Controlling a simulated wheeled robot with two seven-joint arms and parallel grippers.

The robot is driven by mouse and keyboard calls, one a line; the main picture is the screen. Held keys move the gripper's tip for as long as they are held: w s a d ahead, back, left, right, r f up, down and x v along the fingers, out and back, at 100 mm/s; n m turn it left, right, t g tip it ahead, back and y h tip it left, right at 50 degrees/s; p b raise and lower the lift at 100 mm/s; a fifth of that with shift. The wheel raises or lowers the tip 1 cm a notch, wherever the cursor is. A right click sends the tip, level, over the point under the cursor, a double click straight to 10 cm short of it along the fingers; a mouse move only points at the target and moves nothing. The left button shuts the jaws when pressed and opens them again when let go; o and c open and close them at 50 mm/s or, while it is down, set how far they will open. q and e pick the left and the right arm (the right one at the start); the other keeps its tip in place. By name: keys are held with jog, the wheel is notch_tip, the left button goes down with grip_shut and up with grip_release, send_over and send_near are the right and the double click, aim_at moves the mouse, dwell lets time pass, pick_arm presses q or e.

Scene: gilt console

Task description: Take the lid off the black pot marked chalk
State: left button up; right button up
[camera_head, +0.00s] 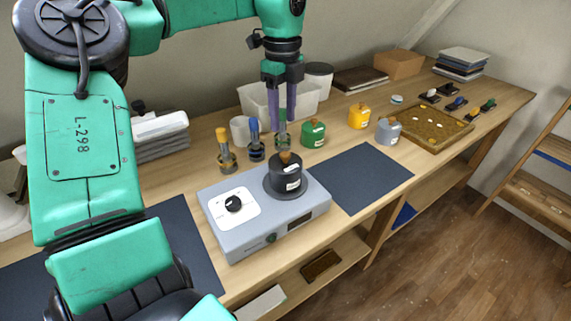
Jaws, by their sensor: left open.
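The black pot (286,176) stands upright on a dark round plate on top of a grey hotplate-like device (265,211). Its lid (285,158) is on, with a brown knob. A white label is on its front, but the writing is too small to read. My left gripper (282,121) points down with its purple fingers apart and nothing seen between them. It appears above and behind the pot in the picture, apart from the knob. A green-and-grey tool shows just under the fingers. My right gripper is not in view.
Green (313,135), yellow (359,117) and grey (388,132) pots stand to the right. Upright handled tools (226,158) stand left of the gripper. A white bin (258,102) is behind. A dark mat (362,178) lies clear on the right, and a cork-coloured tray (431,128) is beyond.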

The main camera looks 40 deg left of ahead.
aim_at(285, 153)
pick_arm(q)
jog(key=f+p, duration=0.1)
jog(key=f, duration=0.2)
jog(key=f+p, duration=0.1)
jog(key=f, duration=0.5)
jog(key=shift+d+f+p, duration=0.2)
jog(key=shift+d+p, duration=0.05)
jog(key=shift+p, duration=0.15)
jog(key=shift+w+a+f, duration=0.1)
jog(key=shift+w+f, duration=0.05)
jog(key=shift+f, duration=0.35)
grip_shut()
